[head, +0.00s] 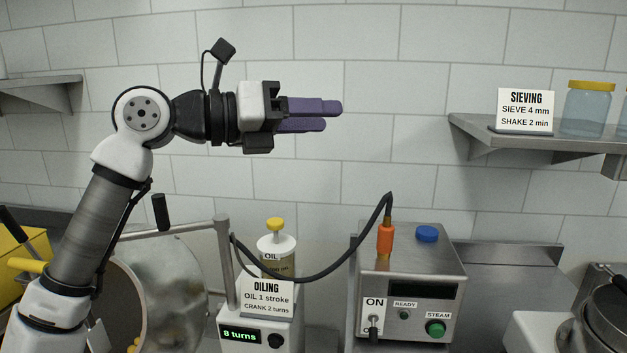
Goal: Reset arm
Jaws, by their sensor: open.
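My gripper (334,116) is in the upper middle of the head view, with purple fingers pointing right. It is open and nothing shows between its fingers. It is raised in front of the white tiled wall, well above the machines on the counter and touching nothing. My arm rises from the lower left and bends at the elbow, so that its last part lies about level. The arm hides part of the drum at the lower left.
Below stand an oil pump bottle (277,245), an oiling unit (259,335) reading 8 turns, and a steel steam box (413,270) with a black hose (340,262). A shelf (545,130) holds a sieving sign and a jar (588,112). Air right of the gripper is clear.

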